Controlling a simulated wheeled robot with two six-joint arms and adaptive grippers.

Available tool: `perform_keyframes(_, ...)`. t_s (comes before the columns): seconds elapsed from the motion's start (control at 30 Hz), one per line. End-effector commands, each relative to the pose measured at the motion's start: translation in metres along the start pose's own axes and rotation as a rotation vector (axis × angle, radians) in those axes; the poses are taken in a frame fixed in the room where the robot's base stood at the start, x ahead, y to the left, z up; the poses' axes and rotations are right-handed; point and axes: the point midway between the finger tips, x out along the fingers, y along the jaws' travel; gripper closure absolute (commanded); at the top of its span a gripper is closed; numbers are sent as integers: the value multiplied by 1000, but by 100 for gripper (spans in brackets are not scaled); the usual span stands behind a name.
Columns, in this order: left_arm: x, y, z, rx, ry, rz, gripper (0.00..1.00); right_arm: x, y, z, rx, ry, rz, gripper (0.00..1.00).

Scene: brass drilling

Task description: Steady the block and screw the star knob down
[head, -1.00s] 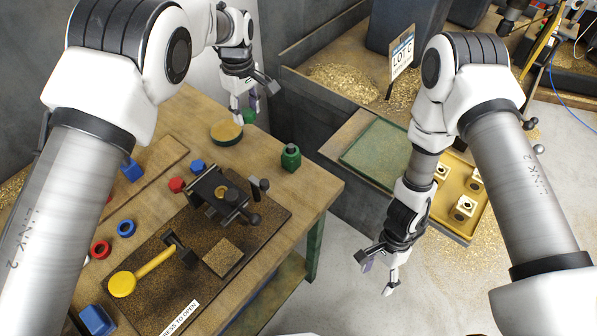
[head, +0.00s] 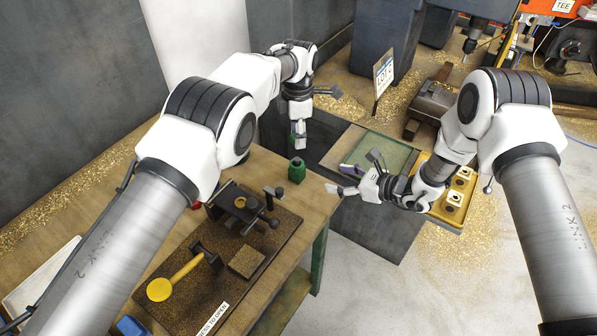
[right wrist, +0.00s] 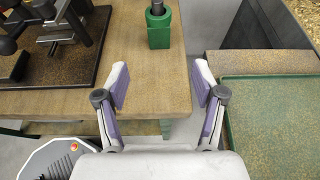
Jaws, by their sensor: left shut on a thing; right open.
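The green block (head: 297,171) stands upright on the wooden table near its far right corner. In the right wrist view the block (right wrist: 159,32) has a dark grey post rising from its top. My left gripper (head: 298,140) is above the block, shut on a small green piece (head: 293,128), apparently the star knob; the fingers partly hide it. My right gripper (head: 352,173) is open and empty, beyond the table's right edge and to the right of the block. In the right wrist view its fingers (right wrist: 160,85) point toward the block, which lies ahead, between their lines, untouched.
A dark board (head: 205,305) with a clamp fixture (head: 240,203) and yellow-handled lever (head: 160,289) lies left of the block. The table around the block is clear.

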Motion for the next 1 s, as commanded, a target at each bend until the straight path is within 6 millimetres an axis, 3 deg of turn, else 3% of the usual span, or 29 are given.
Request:
perform_keyframes(0.17, 0, 0, -1, 0, 0, 0, 94, 17, 1, -1, -2, 2, 3, 31)
perform_keyframes(0.63, 0, 0, -1, 1, 0, 0, 94, 104, 1, -1, -3, 2, 3, 31)
perform_keyframes(0.8, 0, 0, -1, 1, 0, 0, 94, 118, 2, -1, -1, 2, 3, 31)
perform_keyframes(1.0, 0, 0, -1, 1, 0, 0, 94, 120, 1, -1, 0, 2, 2, 31)
